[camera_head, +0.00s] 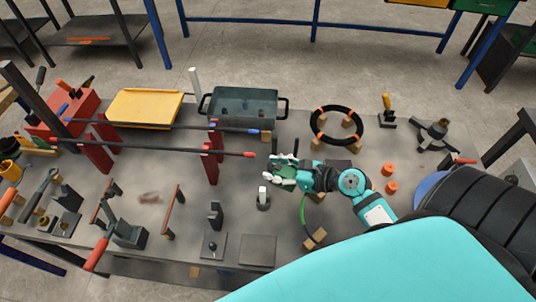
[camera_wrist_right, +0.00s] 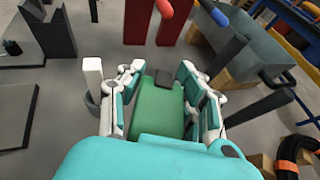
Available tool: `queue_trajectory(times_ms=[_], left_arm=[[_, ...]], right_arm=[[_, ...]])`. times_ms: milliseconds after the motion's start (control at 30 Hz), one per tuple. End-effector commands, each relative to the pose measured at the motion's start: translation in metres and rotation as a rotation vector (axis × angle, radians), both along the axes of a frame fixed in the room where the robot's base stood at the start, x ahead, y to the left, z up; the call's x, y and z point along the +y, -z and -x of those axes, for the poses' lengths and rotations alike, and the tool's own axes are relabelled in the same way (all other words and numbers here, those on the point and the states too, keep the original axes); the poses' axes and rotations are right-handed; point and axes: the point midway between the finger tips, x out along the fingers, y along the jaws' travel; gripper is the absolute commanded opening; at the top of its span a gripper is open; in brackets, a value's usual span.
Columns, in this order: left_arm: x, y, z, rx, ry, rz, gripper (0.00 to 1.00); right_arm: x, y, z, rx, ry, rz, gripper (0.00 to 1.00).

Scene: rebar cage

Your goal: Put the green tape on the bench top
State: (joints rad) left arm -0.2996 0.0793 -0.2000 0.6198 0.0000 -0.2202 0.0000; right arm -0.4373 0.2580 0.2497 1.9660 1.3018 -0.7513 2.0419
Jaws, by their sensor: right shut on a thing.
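My right gripper (camera_head: 276,172) is above the middle of the grey bench top (camera_head: 335,190). In the right wrist view my right gripper (camera_wrist_right: 160,88) is shut on the green tape (camera_wrist_right: 158,112), which sits between its white and teal fingers with a dark piece at its far end. In the head view the fingers mostly hide the tape. Whether it touches the bench cannot be told. My left gripper is not in view.
A small post with a white top (camera_head: 263,198) stands close to my gripper. Red stands with long bars (camera_head: 211,160), a dark green tray (camera_head: 243,107) and a black ring (camera_head: 337,126) on wooden blocks are behind it. Orange pieces (camera_head: 390,178) lie to the right.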

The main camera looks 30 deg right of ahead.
Motion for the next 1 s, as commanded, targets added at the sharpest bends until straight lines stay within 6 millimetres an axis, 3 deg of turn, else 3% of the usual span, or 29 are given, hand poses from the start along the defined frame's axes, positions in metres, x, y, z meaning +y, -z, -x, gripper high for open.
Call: queue_trajectory(times_ms=[100, 300, 567, 667, 833, 1000], left_arm=[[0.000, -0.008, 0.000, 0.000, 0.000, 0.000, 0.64], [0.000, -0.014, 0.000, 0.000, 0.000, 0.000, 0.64], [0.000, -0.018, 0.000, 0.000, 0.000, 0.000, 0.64], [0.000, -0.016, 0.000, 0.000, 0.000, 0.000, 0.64], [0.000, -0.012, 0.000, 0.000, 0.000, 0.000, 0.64], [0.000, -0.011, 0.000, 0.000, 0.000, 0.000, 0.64]], right_arm=[[0.000, -0.031, 0.000, -0.001, -0.001, 0.002, 0.00], [0.000, -0.072, 0.000, -0.001, -0.002, 0.002, 0.00], [0.001, -0.102, 0.000, 0.000, -0.006, 0.000, 0.00], [0.013, -0.120, -0.004, -0.010, -0.065, -0.009, 0.00], [0.048, -0.161, -0.003, -0.014, -0.272, -0.013, 0.00], [0.067, -0.182, 0.008, 0.000, -0.406, 0.003, 0.00]])
